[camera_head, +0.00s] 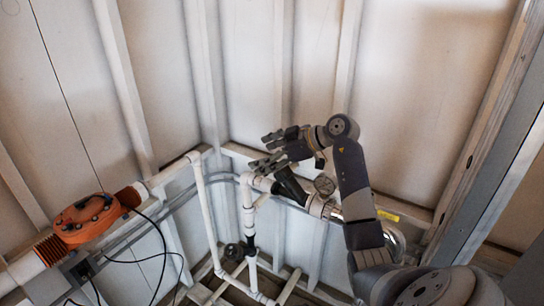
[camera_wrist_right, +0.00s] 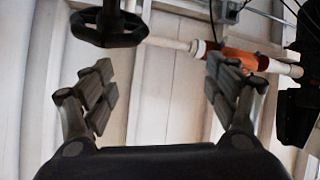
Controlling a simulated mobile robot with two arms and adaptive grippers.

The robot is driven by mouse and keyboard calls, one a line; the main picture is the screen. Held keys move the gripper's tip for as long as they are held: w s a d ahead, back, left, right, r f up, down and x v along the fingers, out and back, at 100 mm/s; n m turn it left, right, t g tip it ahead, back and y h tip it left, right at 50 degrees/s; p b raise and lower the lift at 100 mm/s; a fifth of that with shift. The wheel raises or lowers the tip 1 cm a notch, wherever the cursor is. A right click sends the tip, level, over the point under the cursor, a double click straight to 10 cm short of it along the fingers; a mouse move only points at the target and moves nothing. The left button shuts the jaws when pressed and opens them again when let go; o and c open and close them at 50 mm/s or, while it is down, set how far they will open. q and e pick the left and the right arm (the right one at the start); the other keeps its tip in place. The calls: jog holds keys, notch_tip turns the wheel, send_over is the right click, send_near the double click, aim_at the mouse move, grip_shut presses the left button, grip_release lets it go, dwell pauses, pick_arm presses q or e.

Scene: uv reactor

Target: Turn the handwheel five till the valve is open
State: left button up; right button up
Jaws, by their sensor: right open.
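In the head view my right gripper (camera_head: 266,152) hangs over the white pipework, near a black fitting (camera_head: 290,185). I cannot tell whether that fitting belongs to the handwheel. My left gripper is not in view.
An orange unit (camera_head: 86,217) with black cables sits on the pipe at left. White vertical pipes (camera_head: 206,205) rise in front of the ribbed wall. A small dark round part (camera_head: 233,251) sits low among the pipes.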

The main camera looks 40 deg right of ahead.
jog(key=s+d+r+m+g+h+p, duration=0.1)
jog(key=s+d+r+m+g+h, duration=0.15)
jog(key=s+d+m, duration=0.35)
jog(key=shift+n, duration=0.9)
jog(key=p+x, duration=0.1)
jog(key=x, duration=0.2)
jog(key=p+x, duration=0.1)
jog(key=x, duration=0.2)
jog(key=w+d+p+x, duration=0.1)
jog(key=x, duration=0.3)
jog(key=shift+r+p, duration=0.3)
jog(key=shift+p, duration=0.05)
jog(key=shift+w+a+f, duration=0.1)
jog(key=shift+w+f, duration=0.25)
jog(key=shift+f, duration=0.1)
jog(key=c, duration=1.1)
